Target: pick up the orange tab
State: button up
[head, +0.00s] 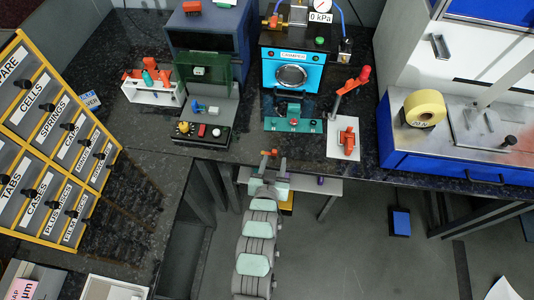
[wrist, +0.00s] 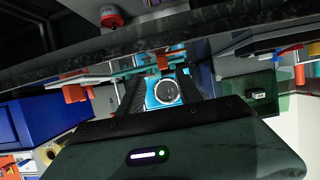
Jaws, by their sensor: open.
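My gripper (head: 269,172) is at the front edge of the dark bench, below the blue crimper; its fingers are apart in the wrist view (wrist: 158,88), with nothing seen held between them. A small orange piece (head: 269,153) shows just beyond the fingertips in the head view; I cannot tell whether it is the orange tab. Other orange parts sit on the white stand (head: 150,95) at left and on the white plate (head: 342,150) right of the crimper. In the wrist view an orange part (wrist: 75,93) shows left of the fingers, well apart from them.
The blue crimper (head: 291,70) stands behind my gripper, with a green-lidded device (head: 203,70) to its left. A yellow drawer cabinet (head: 50,130) fills the left side. A blue-fronted bench with a yellow roll (head: 424,108) is at right. A narrow shelf (head: 325,186) lies below the bench edge.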

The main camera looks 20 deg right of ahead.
aim_at(274, 152)
jog(key=x, duration=0.4)
jog(key=b+x, duration=0.1)
jog(key=x, duration=0.1)
jog(key=shift+w+a, duration=0.1)
jog(key=shift+a, duration=0.2)
jog(key=shift+w+d, duration=0.25)
jog(key=shift+w, duration=0.1)
jog(key=shift+f, duration=0.1)
jog(key=shift+c, duration=0.3)
grip_shut()
